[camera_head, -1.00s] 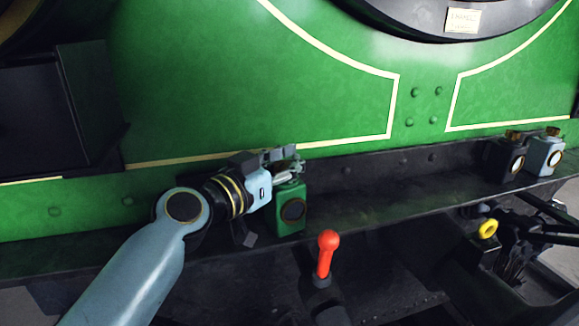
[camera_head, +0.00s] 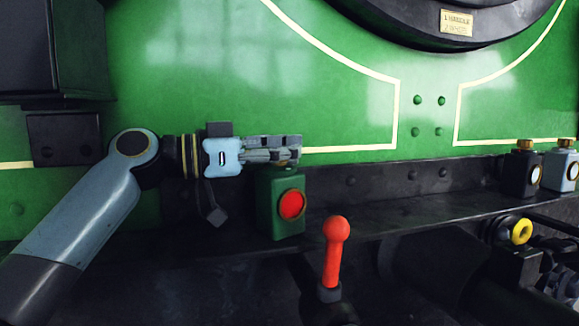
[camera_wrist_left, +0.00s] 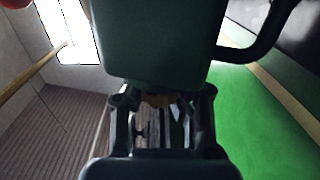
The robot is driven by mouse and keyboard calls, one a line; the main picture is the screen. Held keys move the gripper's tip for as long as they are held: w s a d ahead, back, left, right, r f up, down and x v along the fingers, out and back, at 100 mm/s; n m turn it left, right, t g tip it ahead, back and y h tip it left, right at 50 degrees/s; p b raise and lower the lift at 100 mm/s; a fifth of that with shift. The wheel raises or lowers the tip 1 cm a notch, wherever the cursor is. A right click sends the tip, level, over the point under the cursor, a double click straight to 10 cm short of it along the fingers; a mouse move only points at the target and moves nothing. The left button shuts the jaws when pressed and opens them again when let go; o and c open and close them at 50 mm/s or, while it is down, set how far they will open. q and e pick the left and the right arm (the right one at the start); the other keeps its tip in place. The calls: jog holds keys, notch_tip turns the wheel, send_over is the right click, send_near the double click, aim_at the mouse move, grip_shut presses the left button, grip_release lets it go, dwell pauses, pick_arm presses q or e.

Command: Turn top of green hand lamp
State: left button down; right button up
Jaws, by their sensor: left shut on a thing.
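The green hand lamp (camera_head: 282,222) stands on the dark ledge below the tram's green front, and its round lens (camera_head: 292,204) shows red. My left gripper (camera_head: 288,150) comes in level from the left and is shut on the lamp's top, which its fingers mostly hide in the head view. In the left wrist view the lamp's dark green body (camera_wrist_left: 160,45) fills the upper middle. A bit of its brassy top (camera_wrist_left: 157,100) shows between my fingers (camera_wrist_left: 160,105). My right gripper is not in view.
A black lamp (camera_head: 521,170) and a grey-blue lamp (camera_head: 560,167) with brass tops stand at the ledge's right end. A red-knobbed lever (camera_head: 336,245) rises in front, right of the green lamp. A yellow ring (camera_head: 521,231) sits lower right. The ledge's middle is clear.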

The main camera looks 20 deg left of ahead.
pick_arm(q)
jog(key=shift+f, duration=0.1)
dwell(0.3)
jog(key=c, duration=1)
grip_release()
jog(key=shift+s+a, duration=0.1)
jog(key=shift+a, duration=0.15)
jog(key=v, duration=1.1)
jog(key=shift+s+a, duration=0.1)
jog(key=shift+a, duration=0.15)
